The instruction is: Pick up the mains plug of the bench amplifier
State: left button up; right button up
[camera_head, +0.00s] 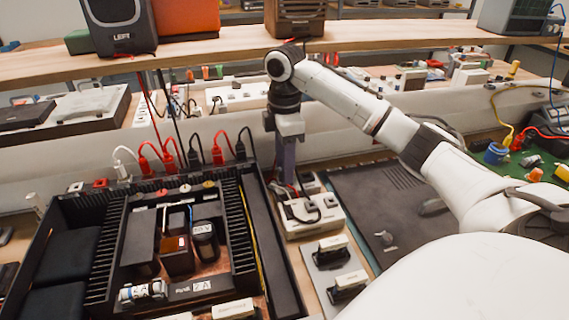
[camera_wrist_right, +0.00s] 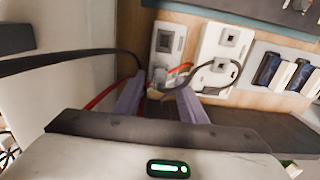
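The bench amplifier is the open black chassis (camera_head: 92,225) at lower left in the head view, with red, black and white plugs (camera_head: 168,158) along its back edge. My right gripper (camera_head: 287,186) points down beside its back right corner, above white socket blocks (camera_head: 312,214). In the right wrist view, my right gripper (camera_wrist_right: 163,88) has its two purple fingers apart. A small pale piece with coloured wires (camera_wrist_right: 179,70) and a looping black lead (camera_wrist_right: 238,72) lie at the fingertips. I cannot tell whether this is the mains plug. My left gripper is not in view.
A wooden shelf (camera_head: 205,48) with speakers crosses behind my right arm. A grey panel with switches (camera_head: 322,259) and a dark mat (camera_head: 400,215) lie right of the sockets. A green circuit board (camera_head: 523,168) is at far right. The bench is crowded.

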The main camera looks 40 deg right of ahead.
grip_shut()
jog(key=shift+r, duration=0.1)
